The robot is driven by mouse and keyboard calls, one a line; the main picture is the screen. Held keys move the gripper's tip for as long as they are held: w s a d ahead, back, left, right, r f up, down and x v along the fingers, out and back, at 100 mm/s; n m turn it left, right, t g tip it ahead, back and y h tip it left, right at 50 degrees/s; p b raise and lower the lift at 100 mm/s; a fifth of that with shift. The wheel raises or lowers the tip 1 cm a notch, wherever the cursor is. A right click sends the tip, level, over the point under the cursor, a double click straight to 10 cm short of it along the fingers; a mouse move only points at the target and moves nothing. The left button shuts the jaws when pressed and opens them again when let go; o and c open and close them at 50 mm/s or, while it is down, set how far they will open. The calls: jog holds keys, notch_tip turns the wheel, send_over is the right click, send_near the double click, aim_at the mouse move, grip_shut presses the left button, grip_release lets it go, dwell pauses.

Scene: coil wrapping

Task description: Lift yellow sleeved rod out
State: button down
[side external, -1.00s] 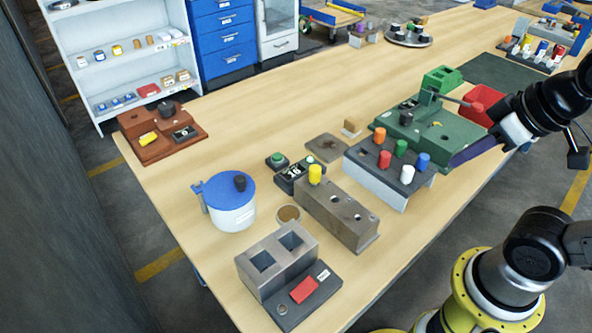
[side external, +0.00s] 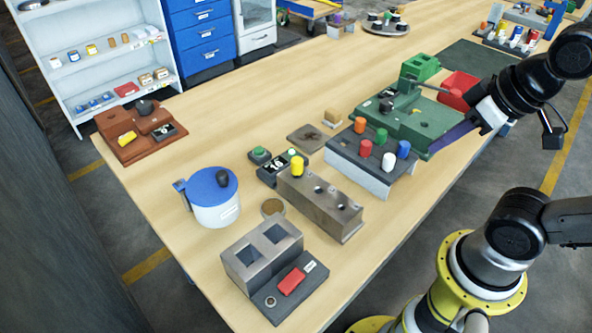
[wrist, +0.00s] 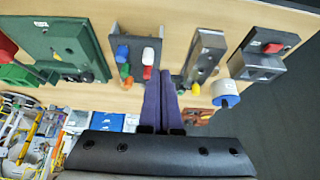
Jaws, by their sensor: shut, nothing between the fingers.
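The yellow sleeved rod (side external: 297,167) stands upright in an end hole of the grey metal block (side external: 330,211) in the side external view. Its lower part is hidden in the block. The block's other holes look empty. In the wrist view the yellow rod (wrist: 195,87) shows small, to the right of my fingertips, at the near end of the block (wrist: 210,50). My gripper (wrist: 161,76) has its purple fingers together and holds nothing. In the side external view my gripper (side external: 438,147) is well right of the rod, by the green machine.
A rack of coloured pegs (side external: 352,155) stands between my gripper and the rod. The green machine (side external: 428,123) is behind it. A blue-lidded pot (side external: 215,205), a two-pocket grey block (side external: 250,262) and a control box (side external: 268,172) surround the metal block.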

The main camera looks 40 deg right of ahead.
jog(key=c, duration=0.5)
grip_release()
jog(key=shift+c, duration=0.2)
